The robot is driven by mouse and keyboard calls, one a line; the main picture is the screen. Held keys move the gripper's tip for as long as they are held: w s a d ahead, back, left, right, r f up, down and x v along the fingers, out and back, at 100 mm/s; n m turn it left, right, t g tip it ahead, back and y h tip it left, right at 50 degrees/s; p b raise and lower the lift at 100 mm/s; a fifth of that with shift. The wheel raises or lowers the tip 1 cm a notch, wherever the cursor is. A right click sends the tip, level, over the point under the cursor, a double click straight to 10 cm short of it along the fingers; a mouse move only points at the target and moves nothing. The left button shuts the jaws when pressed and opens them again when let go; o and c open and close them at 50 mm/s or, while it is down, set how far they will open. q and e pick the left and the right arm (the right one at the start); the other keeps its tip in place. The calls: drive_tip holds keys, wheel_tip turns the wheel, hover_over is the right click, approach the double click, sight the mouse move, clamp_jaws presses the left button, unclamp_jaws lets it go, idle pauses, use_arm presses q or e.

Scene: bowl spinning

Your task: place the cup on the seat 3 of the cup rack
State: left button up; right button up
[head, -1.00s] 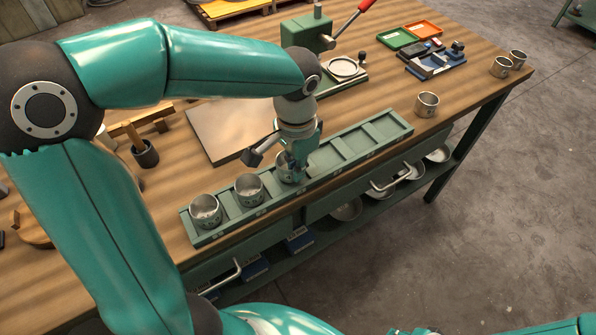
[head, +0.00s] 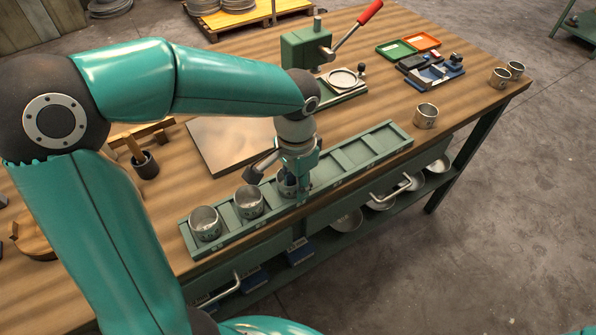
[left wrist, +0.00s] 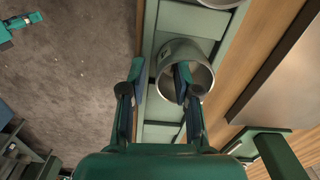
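The cup (head: 287,186) is a grey metal cup in a compartment of the green cup rack (head: 367,152), third in a row of cups counted from the left. My left gripper (head: 295,178) is down at this cup and partly hides it. In the left wrist view, the cup (left wrist: 203,72) shows its open mouth. My left gripper (left wrist: 159,78) is open there, with one finger inside the cup and the other outside its wall with a visible gap. The seat numbers are too small to read.
Two cups (head: 205,223) (head: 249,201) stand in the rack to the left. Rack compartments to the right are empty. Another cup (head: 426,116) stands beyond the rack's right end, and two more (head: 500,78) near the table corner. A green press (head: 308,48) and a flat board (head: 225,142) lie behind.

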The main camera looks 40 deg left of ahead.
use_arm(q)
wheel_tip(320, 180, up, 12)
drive_tip(key=p, duration=0.1)
idle(0.4)
idle(0.4)
